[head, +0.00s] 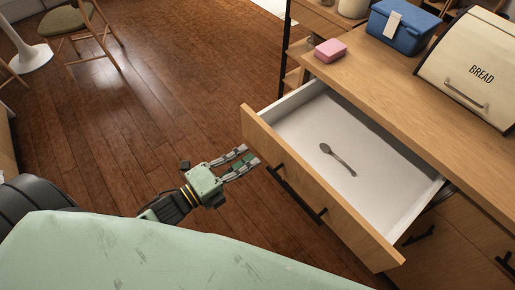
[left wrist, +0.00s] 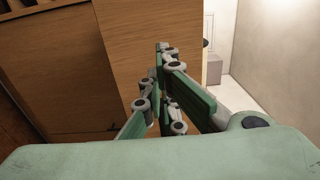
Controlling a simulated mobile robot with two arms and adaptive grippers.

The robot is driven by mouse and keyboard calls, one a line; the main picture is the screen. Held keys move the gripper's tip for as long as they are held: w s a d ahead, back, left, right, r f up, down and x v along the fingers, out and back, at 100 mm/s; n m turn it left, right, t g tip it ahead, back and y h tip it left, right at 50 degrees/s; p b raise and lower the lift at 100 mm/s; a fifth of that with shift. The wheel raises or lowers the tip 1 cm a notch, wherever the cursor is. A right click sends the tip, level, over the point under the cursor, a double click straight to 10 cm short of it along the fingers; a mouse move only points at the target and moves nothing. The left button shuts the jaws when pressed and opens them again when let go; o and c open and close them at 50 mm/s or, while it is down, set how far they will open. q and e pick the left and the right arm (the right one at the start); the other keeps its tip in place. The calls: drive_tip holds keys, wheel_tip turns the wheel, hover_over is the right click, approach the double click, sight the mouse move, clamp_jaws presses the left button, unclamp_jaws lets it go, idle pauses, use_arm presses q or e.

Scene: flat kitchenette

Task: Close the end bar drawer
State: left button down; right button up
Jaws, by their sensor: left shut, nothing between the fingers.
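The end bar drawer (head: 320,187) is pulled well out of the wooden counter in the head view. It has a wood front with a black bar handle (head: 296,195) and a white inside. A spoon (head: 338,160) lies on its floor. My left gripper (head: 248,161) is shut and empty, in front of the drawer front near its far left end; I cannot tell whether it touches. In the left wrist view its fingers (left wrist: 167,90) point toward a wooden panel (left wrist: 155,40). My right gripper is not in view.
On the counter (head: 375,85) stand a pink block (head: 330,50), a blue box (head: 402,28) and a bread bin (head: 472,75). More drawers with black handles (head: 418,236) lie below. The wooden floor at left is open, with a chair (head: 80,28) at the back.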

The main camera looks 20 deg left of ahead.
sight(266, 145)
use_arm(q)
drive_tip(key=x, duration=0.4)
drive_tip(key=shift+w+d, duration=0.1)
idle(0.3)
